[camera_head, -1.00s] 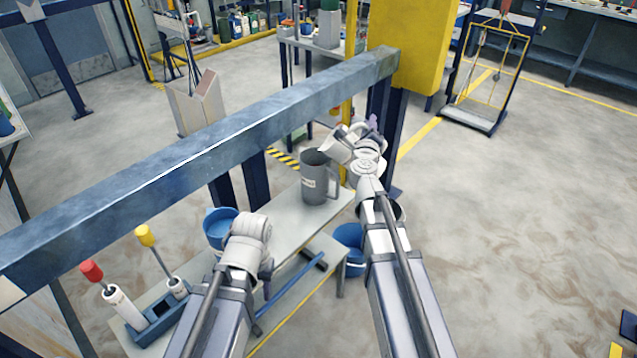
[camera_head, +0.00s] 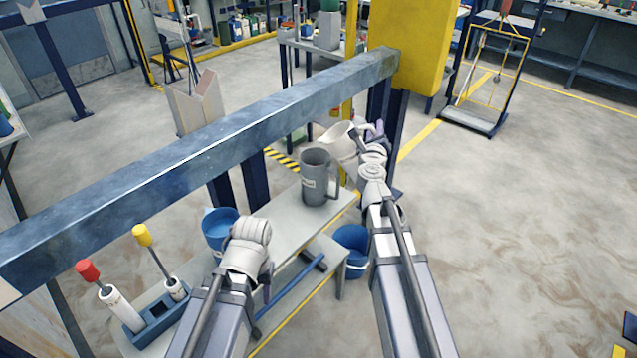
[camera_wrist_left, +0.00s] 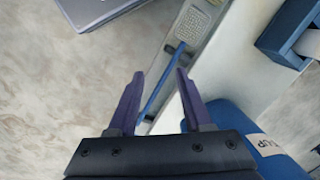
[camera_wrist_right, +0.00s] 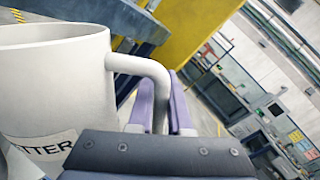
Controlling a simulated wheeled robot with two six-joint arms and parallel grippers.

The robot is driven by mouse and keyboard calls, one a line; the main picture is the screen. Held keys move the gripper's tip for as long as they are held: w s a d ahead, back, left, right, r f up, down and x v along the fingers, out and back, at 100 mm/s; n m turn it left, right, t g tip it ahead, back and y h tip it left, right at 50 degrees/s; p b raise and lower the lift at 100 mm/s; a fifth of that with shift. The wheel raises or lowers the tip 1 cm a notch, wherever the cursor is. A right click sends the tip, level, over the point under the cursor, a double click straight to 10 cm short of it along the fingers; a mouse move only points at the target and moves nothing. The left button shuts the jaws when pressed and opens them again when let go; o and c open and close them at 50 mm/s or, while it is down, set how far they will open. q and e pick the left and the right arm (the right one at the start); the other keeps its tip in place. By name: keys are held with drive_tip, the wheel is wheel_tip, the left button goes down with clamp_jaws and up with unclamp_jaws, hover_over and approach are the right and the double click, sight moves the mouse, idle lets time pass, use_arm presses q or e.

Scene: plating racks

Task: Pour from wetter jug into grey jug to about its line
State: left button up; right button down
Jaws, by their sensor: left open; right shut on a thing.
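The white wetter jug (camera_head: 343,147) is held in the air just behind and right of the grey jug. In the right wrist view its body (camera_wrist_right: 55,85) shows part of a label reading "TTER". My right gripper (camera_head: 376,132) is shut on its handle (camera_wrist_right: 150,68). No stream of liquid is visible. My left gripper (camera_wrist_left: 160,75) is open and empty, low near the bench's front edge.
A blue container (camera_head: 219,226) stands on the bench (camera_head: 284,232); a blue bucket (camera_head: 352,243) is at its right end. A blue holder (camera_head: 158,318) has red- and yellow-topped tools. A thick blue beam (camera_head: 200,152) crosses behind the bench.

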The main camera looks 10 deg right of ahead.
drive_tip(key=shift+d+r+m+p, duration=0.2)
drive_tip(key=shift+r+m+p, duration=1.15)
drive_tip(key=shift+m, duration=0.35)
drive_tip(key=shift+r, duration=0.15)
drive_tip(key=shift+r, duration=0.25)
drive_tip(key=shift+a, duration=0.1)
